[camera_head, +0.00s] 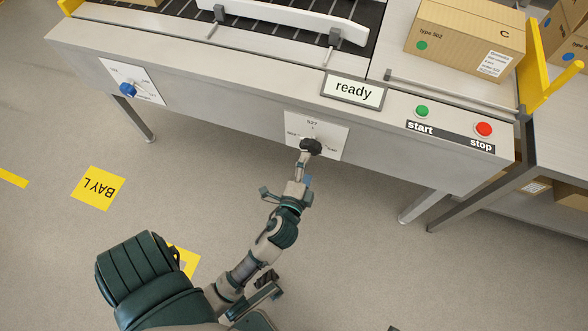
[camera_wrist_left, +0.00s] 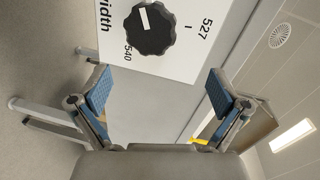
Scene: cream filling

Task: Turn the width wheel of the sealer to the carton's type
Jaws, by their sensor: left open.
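The width wheel (camera_head: 311,146) is a black knob on a white dial plate (camera_head: 330,131) on the sealer's front, marked 502, 527 and 540. In the left wrist view the wheel (camera_wrist_left: 150,27) carries a white mark pointing to the top of the picture, away from 540 and towards the 502 side; the 502 label is outside that view. My left gripper (camera_wrist_left: 158,82) is open and empty, its blue-padded fingers short of the wheel, which lies beyond them. In the head view the gripper (camera_head: 305,167) is just below the wheel. The carton (camera_head: 455,50) reads type 502, with a green dot.
A second dial with a blue knob (camera_head: 128,90) is at the left of the sealer's front. A display (camera_head: 353,90) reads "ready". The green start button (camera_head: 422,111) and red stop button (camera_head: 484,129) are to the right. The floor before the sealer is clear.

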